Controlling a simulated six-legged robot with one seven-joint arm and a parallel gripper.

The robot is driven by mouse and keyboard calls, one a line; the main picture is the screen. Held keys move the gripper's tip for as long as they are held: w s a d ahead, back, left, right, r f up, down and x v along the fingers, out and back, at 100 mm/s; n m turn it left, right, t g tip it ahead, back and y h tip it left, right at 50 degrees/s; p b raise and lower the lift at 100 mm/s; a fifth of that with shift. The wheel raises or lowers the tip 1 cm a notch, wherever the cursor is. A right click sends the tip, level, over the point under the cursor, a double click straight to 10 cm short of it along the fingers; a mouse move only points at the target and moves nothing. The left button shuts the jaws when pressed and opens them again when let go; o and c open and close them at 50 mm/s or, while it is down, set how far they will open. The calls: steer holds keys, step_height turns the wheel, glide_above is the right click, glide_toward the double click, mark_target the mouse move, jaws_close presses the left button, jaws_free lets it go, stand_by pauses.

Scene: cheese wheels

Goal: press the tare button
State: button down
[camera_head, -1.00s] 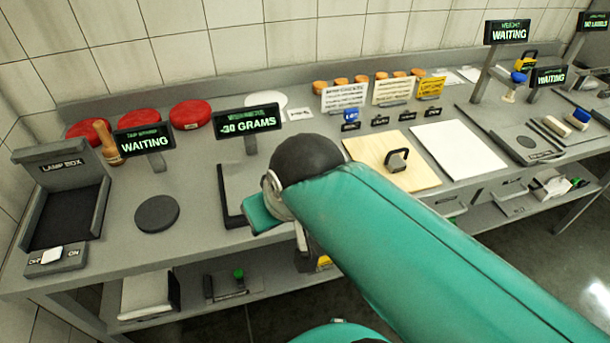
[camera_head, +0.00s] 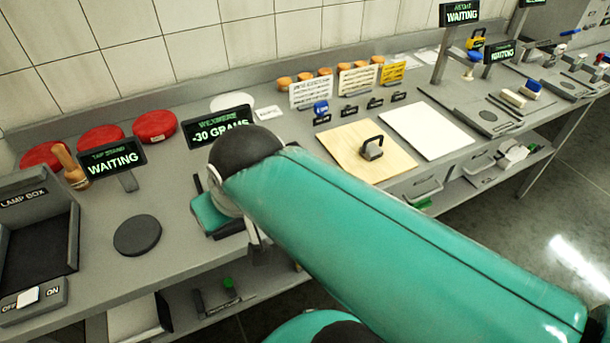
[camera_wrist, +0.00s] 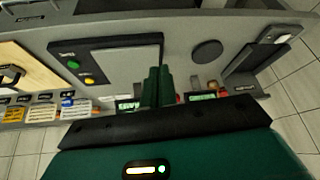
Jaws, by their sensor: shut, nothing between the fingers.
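The scale (camera_wrist: 125,68) shows in the wrist view as a pale plate on a dark base. A green button (camera_wrist: 73,64) and a yellow-orange button (camera_wrist: 89,80) sit along one side of it. Their small labels are too blurred to tell which is tare. The weighing display (camera_head: 220,127) reads -30 GRAMS. My gripper (camera_wrist: 158,72) is shut and empty, its green fingers seen over the scale's edge on the side away from the buttons. In the head view my arm hides the buttons and most of the scale.
A dark round pad (camera_head: 137,235) and a lamp box (camera_head: 40,240) stand to the left. Red cheese wheels (camera_head: 155,126) lie behind. A wooden board (camera_head: 345,158) with a handled tool (camera_head: 372,147) and a white board (camera_head: 428,130) lie to the right.

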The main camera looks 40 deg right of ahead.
steer(key=w+d+f+m+t+y, duration=0.1)
steer(key=w+d+m, duration=0.2)
steer(key=d+m, duration=0.4)
steer(key=w+d+f+m+t+y, duration=0.1)
steer(key=w+d+f+m, duration=0.1)
steer(key=d+m, duration=0.5)
steer(key=w+d+f+m+t+y, duration=0.1)
steer(key=w+d+m, duration=0.3)
steer(key=d, duration=0.9)
steer(key=f+m, duration=0.1)
steer(key=m, duration=0.2)
steer(key=shift+d+f+y, duration=0.15)
steer(key=shift+d+y, duration=0.15)
steer(key=shift+y, duration=0.1)
steer(key=shift+w+f, duration=0.1)
steer(key=shift+f, duration=4.35)
steer(key=shift+f, duration=0.4)
